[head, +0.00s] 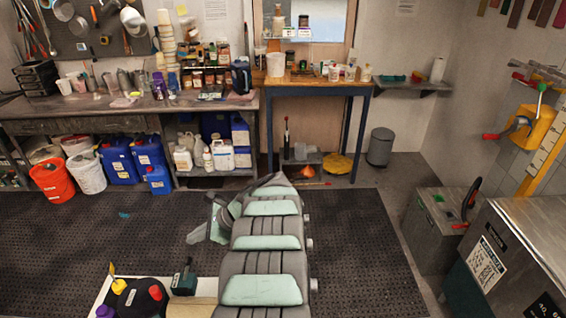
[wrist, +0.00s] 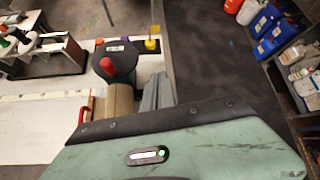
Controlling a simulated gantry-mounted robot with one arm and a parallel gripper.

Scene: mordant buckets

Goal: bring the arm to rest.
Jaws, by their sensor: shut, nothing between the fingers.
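My arm reaches up the middle of the head view, grey with pale green covers, and bends over at its top. My gripper (head: 197,236) is at the left of that bend, above the dark mat, partly hidden by the arm. In the wrist view the grey fingers of my gripper (wrist: 158,92) show beyond the green cover. They are together, with nothing seen between them. No held object shows in either view.
A black round-topped object (wrist: 115,60) with a red knob stands on a white surface near the fingers in the wrist view. Cluttered benches (head: 105,107) line the back wall, with buckets and blue canisters (head: 118,160) below. A metal cabinet (head: 515,250) is at right. The dark mat (head: 350,240) is mostly clear.

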